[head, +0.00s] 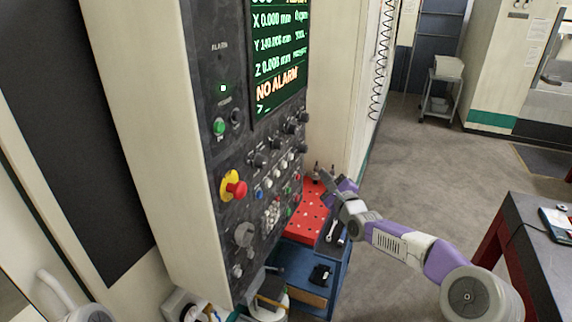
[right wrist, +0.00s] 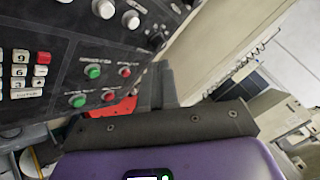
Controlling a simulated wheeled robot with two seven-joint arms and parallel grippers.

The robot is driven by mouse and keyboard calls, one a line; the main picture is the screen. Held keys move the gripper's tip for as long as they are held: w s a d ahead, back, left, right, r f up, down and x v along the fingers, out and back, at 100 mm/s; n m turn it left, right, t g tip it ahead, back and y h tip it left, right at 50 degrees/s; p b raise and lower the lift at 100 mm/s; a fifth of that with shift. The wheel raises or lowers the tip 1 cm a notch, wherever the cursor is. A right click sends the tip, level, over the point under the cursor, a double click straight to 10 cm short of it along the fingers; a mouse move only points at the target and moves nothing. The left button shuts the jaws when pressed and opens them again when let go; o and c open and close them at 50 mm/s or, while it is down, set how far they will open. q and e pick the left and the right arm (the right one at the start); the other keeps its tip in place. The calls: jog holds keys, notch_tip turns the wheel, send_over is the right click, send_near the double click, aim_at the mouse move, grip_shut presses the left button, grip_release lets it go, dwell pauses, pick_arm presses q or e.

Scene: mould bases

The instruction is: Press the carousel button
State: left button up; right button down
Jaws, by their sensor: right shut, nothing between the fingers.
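The dark control panel (head: 230,150) fills the middle of the head view. Its lower right part carries small green and red buttons, close up in the right wrist view: an upper green button (right wrist: 93,71), an upper red button (right wrist: 125,71), a lower green button (right wrist: 79,101) and a lower red button (right wrist: 109,96). Their labels are too blurred to read, so I cannot tell which is the carousel button. My right gripper (head: 323,177) is shut and empty, to the right of these buttons and apart from them. Its fingers (right wrist: 167,85) show in the right wrist view. My left gripper is not in view.
A yellow-and-red emergency stop (head: 234,187), knobs and a keypad (right wrist: 20,75) share the panel. Its screen (head: 278,50) reads NO ALARM. A red perforated tray top (head: 305,220) on a blue cart (head: 335,280) lies below. Open floor (head: 430,170) extends right; a dark table (head: 535,250) stands there.

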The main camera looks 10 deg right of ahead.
aim_at(284, 165)
jog(key=shift+a, duration=0.1)
jog(key=w+a+p, duration=0.2)
jog(key=w+a, duration=0.3)
jog(key=a, duration=0.2)
jog(key=shift+p, duration=0.3)
jog(key=shift+a+f, duration=0.1)
dwell(2.0)
jog(key=shift+w+a+b, duration=0.25)
jog(key=shift+a+b, duration=0.1)
jog(key=shift+b, duration=0.05)
